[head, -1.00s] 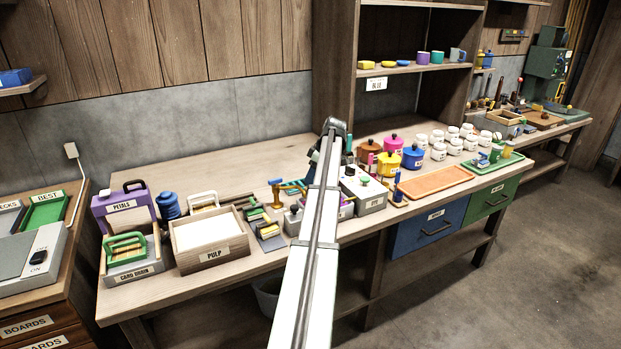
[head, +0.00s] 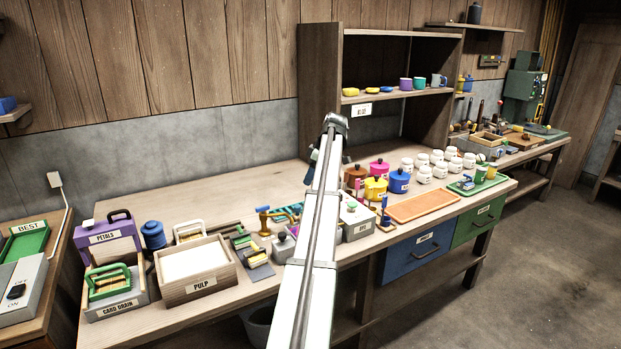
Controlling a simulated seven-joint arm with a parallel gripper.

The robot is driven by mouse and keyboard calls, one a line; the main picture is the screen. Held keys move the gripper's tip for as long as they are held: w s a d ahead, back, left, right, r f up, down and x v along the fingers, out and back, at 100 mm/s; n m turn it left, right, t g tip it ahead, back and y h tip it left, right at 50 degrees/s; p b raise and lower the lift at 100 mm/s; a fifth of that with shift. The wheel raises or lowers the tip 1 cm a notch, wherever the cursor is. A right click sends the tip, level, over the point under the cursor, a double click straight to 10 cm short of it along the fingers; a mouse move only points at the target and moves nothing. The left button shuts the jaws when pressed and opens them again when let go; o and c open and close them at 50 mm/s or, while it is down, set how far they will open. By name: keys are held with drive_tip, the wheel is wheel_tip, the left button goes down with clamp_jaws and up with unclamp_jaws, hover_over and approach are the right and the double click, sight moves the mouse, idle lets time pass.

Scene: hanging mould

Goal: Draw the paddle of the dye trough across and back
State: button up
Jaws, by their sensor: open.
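A grey box with a green knob on its lid and a small label, perhaps reading "DYE" (head: 358,230), stands on the bench just right of my arm. A teal-blue, shallow piece (head: 289,212) lies left of my arm and is partly hidden by it. I cannot tell for sure which of these is the dye trough, and I cannot make out its paddle. My arm rises from the bottom of the picture over the bench and bends at the top. My gripper is hidden behind the arm, so its fingers do not show.
The pulp box (head: 196,270), card drain (head: 112,292) and purple petals box (head: 106,240) stand at the left. Coloured pots (head: 400,181), white jars (head: 440,170) and an orange tray (head: 430,205) stand to the right. The back-left bench (head: 200,200) is clear.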

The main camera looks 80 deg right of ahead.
sight(298, 206)
drive_tip(key=x, duration=1.3)
drive_tip(key=shift+d+f, duration=0.2)
drive_tip(key=shift+f, duration=0.2)
clamp_jaws()
idle(0.4)
drive_tip(key=shift+s, duration=0.1)
